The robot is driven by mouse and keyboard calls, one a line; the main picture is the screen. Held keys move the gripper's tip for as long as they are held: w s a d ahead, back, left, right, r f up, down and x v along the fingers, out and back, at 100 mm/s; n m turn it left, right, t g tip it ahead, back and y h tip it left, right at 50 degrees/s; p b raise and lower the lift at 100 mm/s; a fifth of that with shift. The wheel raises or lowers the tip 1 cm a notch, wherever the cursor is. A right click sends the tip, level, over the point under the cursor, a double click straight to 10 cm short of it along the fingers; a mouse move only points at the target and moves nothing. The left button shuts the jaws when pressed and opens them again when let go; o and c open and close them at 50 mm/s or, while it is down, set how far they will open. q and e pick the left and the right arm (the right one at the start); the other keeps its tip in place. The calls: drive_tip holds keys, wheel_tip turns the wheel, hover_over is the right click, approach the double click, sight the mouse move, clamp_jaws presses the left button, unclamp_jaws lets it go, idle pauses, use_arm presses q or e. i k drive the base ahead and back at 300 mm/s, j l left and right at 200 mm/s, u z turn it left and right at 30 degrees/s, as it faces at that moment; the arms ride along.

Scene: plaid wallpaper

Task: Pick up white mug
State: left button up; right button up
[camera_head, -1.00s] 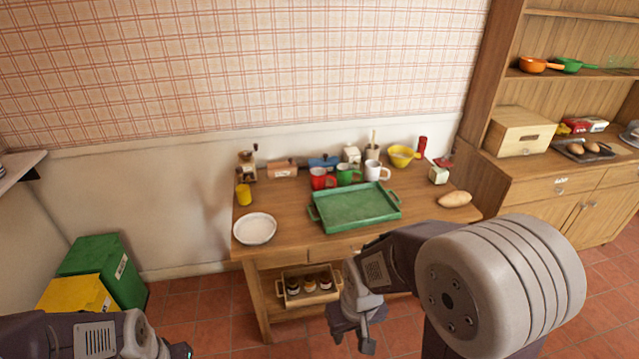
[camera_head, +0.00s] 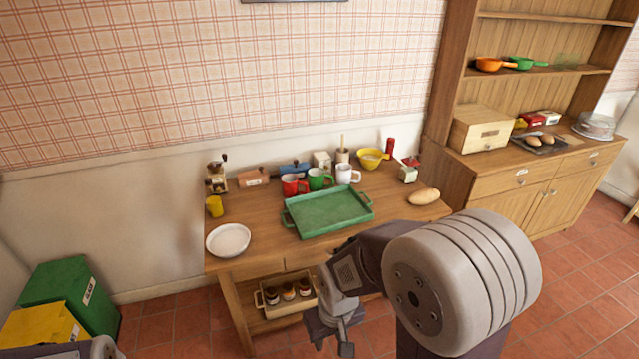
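The white mug (camera_head: 346,174) stands upright on the wooden table (camera_head: 262,256), at the back behind the green tray (camera_head: 328,211). It is to the right of a green mug (camera_head: 319,179) and a red mug (camera_head: 293,186). My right gripper (camera_head: 331,343) hangs low in front of the table, well away from the mug. Its fingers look spread apart with nothing seen between them. Of my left arm only a small part shows at the bottom left edge; its gripper is out of view.
A white plate (camera_head: 228,240) lies left of the tray, and a bread loaf (camera_head: 424,196) lies right. A yellow bowl (camera_head: 372,159) and a red grinder (camera_head: 390,147) stand beside the white mug. A crate of jars (camera_head: 287,293) is on the lower shelf.

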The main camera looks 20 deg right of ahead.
sight(343, 170)
drive_tip(key=i+l+z, duration=0.15)
drive_tip(key=i+l, duration=0.2)
drive_tip(key=i+l+z, duration=0.15)
drive_tip(key=i, duration=0.25)
drive_tip(key=i+l+z, duration=0.15)
drive_tip(key=i+l, duration=0.2)
drive_tip(key=i+l+z, duration=0.1)
drive_tip(key=i, duration=0.4)
drive_tip(key=l, duration=0.1)
